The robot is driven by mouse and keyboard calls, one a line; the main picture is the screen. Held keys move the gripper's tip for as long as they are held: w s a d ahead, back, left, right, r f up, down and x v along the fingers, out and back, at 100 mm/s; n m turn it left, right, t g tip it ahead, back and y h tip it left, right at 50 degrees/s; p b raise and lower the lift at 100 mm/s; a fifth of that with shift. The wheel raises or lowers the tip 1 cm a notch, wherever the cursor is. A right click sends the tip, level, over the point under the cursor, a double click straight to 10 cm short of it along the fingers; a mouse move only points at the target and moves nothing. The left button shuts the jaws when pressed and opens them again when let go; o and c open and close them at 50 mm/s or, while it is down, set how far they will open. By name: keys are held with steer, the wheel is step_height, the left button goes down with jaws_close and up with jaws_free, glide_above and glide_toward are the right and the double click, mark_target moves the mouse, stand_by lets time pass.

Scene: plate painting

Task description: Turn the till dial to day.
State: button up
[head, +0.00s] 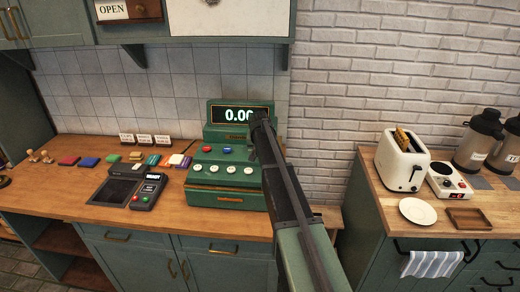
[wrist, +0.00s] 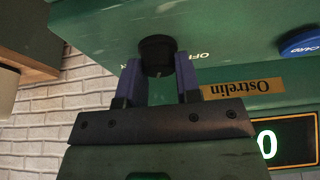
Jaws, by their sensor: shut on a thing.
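The till (head: 228,176) is a green machine on the wooden counter in the head view, its display reading 0.00. The till dial (wrist: 157,50) is a small black round knob on the green face in the wrist view, where the picture is upside down. "OFF" and what looks like "DAY" are lettered on either side of it. My gripper (wrist: 158,72) is shut on the dial, one blue-grey finger on each side. I cannot tell which word the dial points at. In the head view my gripper (head: 262,128) is at the till's right side and my arm hides the dial.
A card reader (head: 148,191) and a dark flat pad (head: 116,190) lie left of the till. Several coloured blocks and small signs stand behind them. A toaster (head: 402,160), a plate (head: 418,211) and flasks (head: 479,140) stand on the right counter. A brick wall is behind.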

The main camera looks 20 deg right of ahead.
steer(key=m, duration=0.2)
steer(key=m+g+h, duration=0.1)
steer(key=m, duration=0.2)
steer(key=shift+g, duration=0.3)
steer(key=shift+m+h, duration=0.3)
steer(key=o, duration=0.9)
steer(key=p+v, duration=1)
steer(key=v, duration=0.1)
steer(key=shift+f, duration=0.15)
